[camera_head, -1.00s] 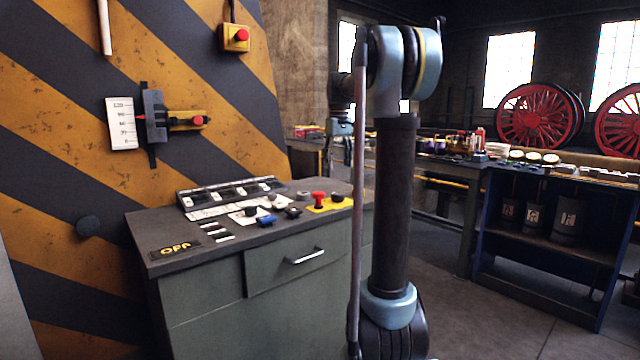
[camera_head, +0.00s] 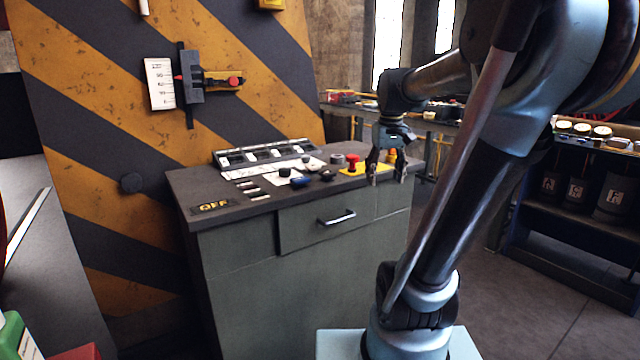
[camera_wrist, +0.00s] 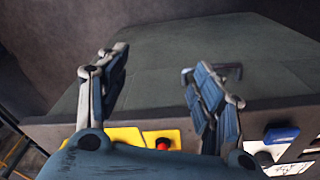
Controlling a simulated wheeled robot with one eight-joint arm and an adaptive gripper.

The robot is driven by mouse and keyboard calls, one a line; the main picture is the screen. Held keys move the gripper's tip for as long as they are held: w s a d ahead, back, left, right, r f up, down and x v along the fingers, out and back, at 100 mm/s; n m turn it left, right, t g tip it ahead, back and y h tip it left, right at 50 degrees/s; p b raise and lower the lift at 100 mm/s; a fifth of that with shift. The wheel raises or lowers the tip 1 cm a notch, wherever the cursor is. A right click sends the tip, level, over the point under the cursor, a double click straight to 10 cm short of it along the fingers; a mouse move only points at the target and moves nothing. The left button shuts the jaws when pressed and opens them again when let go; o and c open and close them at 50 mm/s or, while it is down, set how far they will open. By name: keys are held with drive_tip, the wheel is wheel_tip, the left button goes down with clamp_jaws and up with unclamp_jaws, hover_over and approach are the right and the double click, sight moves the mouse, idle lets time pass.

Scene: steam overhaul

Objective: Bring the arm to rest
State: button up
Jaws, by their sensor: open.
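My gripper (camera_head: 387,180) hangs fingers down at the right front corner of the control cabinet (camera_head: 250,262) in the head view. In the wrist view my gripper (camera_wrist: 160,85) shows its two fingers spread apart with nothing between them. The red button (camera_head: 352,160) on its yellow plate is just left of the gripper; it also shows in the wrist view as a red button (camera_wrist: 163,144) below and between the fingers. I cannot tell whether the fingers touch the cabinet. My arm reaches in from the right, bent at the elbow.
The cabinet top carries a blue knob (camera_head: 299,181), black knobs and an OFF plate (camera_head: 212,207). A drawer handle (camera_head: 337,217) sticks out in front. A blue shelf (camera_head: 570,215) stands right; open floor lies between.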

drive_tip(key=s+f+m+t, duration=0.1)
drive_tip(key=s+f+m, duration=0.1)
drive_tip(key=s+f, duration=1.4)
wheel_tip(320, 180, down, 3)
drive_tip(key=shift+s+r, duration=0.1)
drive_tip(key=shift+s, duration=0.3)
drive_tip(key=shift+w+f, duration=0.2)
drive_tip(key=shift+w, duration=0.3)
